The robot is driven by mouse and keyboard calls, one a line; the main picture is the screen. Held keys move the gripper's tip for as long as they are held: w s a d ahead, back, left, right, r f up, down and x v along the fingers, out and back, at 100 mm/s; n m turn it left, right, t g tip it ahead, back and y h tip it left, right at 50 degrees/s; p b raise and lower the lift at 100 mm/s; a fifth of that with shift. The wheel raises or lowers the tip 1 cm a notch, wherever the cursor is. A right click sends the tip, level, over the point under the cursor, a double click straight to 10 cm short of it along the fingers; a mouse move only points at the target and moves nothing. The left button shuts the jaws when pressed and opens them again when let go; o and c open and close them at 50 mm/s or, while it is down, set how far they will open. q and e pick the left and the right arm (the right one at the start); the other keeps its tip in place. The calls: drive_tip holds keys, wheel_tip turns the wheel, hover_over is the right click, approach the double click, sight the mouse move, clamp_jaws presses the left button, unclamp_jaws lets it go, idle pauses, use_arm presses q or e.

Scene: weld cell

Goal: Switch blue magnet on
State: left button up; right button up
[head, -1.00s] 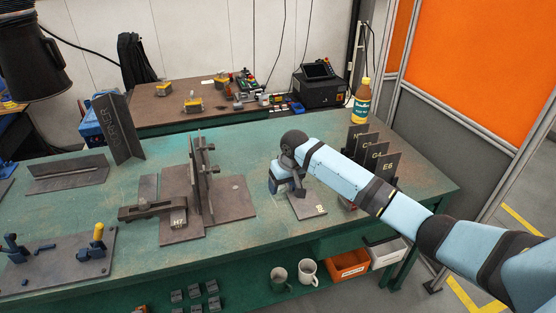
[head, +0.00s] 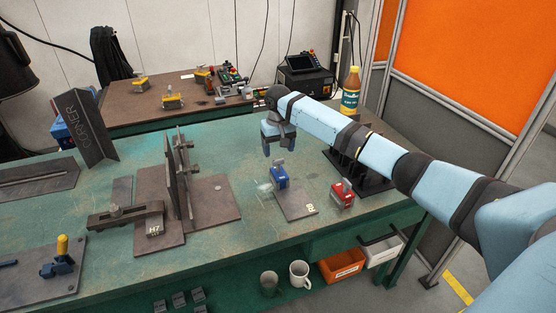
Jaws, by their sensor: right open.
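The blue magnet (head: 279,178) sits on the upper end of a small dark plate (head: 297,205) on the green table, with a grey switch lever on its top. My right gripper (head: 279,152) is open and empty, above and just behind the blue magnet, apart from it. Its fingers point down. My left gripper is not in view.
A red magnet (head: 342,195) stands to the right of the small plate. A dark rack of plates (head: 350,160) is behind it, partly hidden by my right arm. A welded fixture (head: 185,205) stands to the left.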

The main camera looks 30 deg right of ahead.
sight(278, 160)
drive_tip(key=shift+f, duration=2.2)
drive_tip(key=shift+c, duration=0.2)
drive_tip(key=c, duration=0.9)
